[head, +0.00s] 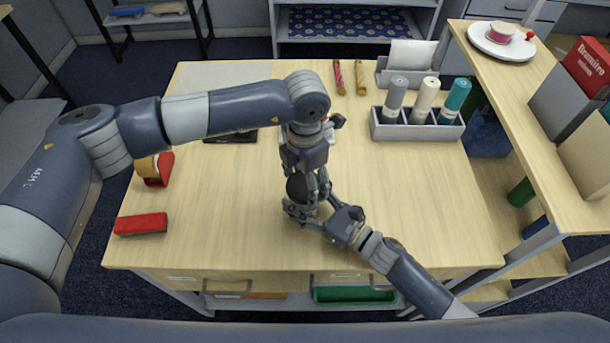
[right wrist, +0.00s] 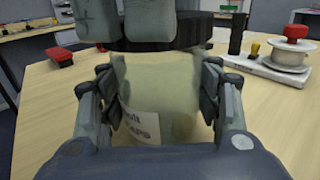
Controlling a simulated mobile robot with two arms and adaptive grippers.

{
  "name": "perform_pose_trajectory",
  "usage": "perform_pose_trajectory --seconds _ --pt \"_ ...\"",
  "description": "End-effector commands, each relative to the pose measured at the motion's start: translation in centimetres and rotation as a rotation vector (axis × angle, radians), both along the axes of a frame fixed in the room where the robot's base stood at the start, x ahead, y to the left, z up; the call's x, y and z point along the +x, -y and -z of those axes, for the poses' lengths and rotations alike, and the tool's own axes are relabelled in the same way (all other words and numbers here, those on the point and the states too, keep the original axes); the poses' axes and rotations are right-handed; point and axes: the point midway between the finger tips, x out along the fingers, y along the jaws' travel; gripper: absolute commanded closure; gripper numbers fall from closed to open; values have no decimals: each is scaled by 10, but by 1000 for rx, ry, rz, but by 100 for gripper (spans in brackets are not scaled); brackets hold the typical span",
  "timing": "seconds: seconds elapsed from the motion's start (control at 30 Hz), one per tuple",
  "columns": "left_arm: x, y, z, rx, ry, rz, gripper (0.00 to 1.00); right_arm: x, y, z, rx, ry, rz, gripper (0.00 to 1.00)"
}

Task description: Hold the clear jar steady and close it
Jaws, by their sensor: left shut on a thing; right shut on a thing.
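The clear jar (right wrist: 160,92) stands upright in the right wrist view, with a pale label whose visible letters read "APS". My right gripper (right wrist: 166,105) is shut on its sides, one finger pad on each side. A dark lid (right wrist: 203,46) is at the jar's top; I cannot tell whether it is fully seated. My left gripper (head: 306,196) reaches down from above and is shut on the lid, its fingers around it. In the head view my right gripper (head: 326,218) comes in from the lower right, and the grippers hide most of the jar.
A red block (head: 140,224) and a red-and-yellow item (head: 153,168) lie at the table's left. A grey rack (head: 416,130) with rolls stands at the back right. A spool (right wrist: 291,54) on a white base shows behind the jar. The table's front right is clear.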

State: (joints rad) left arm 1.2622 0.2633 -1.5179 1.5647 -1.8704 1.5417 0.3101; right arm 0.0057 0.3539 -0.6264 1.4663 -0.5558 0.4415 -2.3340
Motion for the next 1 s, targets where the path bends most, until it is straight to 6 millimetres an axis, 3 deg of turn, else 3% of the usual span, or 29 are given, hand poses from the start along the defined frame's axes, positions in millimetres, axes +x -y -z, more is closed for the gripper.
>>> perform_pose_trajectory --seconds 1.0 --pt "0 0 14 1 -1 -2 44 0 0 0 0 0 0 84"
